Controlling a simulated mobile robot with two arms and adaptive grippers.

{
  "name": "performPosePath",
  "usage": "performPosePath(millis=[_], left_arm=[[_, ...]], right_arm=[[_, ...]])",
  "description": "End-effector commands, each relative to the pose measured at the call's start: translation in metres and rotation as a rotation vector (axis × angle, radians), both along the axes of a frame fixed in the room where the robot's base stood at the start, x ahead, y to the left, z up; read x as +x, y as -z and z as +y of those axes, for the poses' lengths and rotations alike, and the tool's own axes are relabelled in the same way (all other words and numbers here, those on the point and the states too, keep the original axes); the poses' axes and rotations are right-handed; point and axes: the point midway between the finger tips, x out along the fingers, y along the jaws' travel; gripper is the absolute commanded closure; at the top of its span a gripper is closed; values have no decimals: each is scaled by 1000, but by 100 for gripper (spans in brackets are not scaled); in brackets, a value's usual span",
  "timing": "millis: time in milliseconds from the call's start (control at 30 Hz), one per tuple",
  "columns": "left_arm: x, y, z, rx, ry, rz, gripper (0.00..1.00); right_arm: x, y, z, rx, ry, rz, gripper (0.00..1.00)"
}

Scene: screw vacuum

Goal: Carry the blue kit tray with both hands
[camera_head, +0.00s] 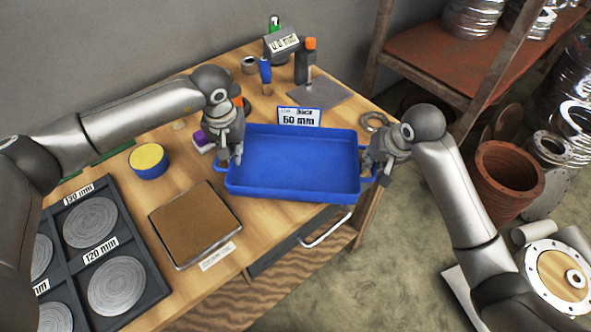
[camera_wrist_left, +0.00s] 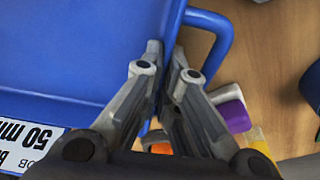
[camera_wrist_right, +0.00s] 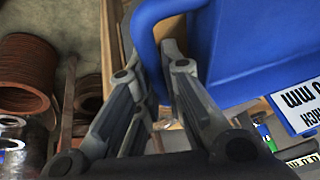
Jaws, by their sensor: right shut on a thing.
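The blue kit tray (camera_head: 292,160) lies level at the front right of the wooden workbench and looks empty inside. My left gripper (camera_head: 234,158) is at the tray's left end, pointing down. In the left wrist view its fingers (camera_wrist_left: 166,52) straddle the tray's rim close beside the handle (camera_wrist_left: 222,38); whether they press on it is unclear. My right gripper (camera_head: 370,165) is at the tray's right end, shut on the tray by its handle (camera_wrist_right: 142,28). Its fingertips (camera_wrist_right: 165,60) are partly hidden there.
A 50 mm label (camera_head: 299,117) stands at the tray's back edge. A brown board (camera_head: 194,222), a yellow-topped blue tin (camera_head: 149,161) and a dark disc rack (camera_head: 140,262) are to the left. A metal ring (camera_head: 374,121) lies behind right. Floor is open in front.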

Motion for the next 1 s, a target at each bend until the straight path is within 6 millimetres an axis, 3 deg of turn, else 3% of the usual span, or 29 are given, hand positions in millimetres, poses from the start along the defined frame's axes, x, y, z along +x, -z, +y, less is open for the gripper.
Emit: performPosePath(millis=[67, 100, 267, 667, 1000], left_arm=[[1, 8, 5, 9, -8, 0, 100], [1, 6, 5, 9, -8, 1, 94], [0, 5, 4, 7, -6, 1, 74], [0, -3, 1, 2, -2, -2, 73], [-9, -69, 2, 3, -2, -4, 73]], right_arm=[[1, 7, -4, -7, 7, -1, 100], [1, 6, -4, -8, 8, -1, 88], [1, 5, -3, -5, 6, 0, 69], [0, 4, -1, -1, 2, 0, 69], [0, 4, 0, -1, 0, 0, 69]])
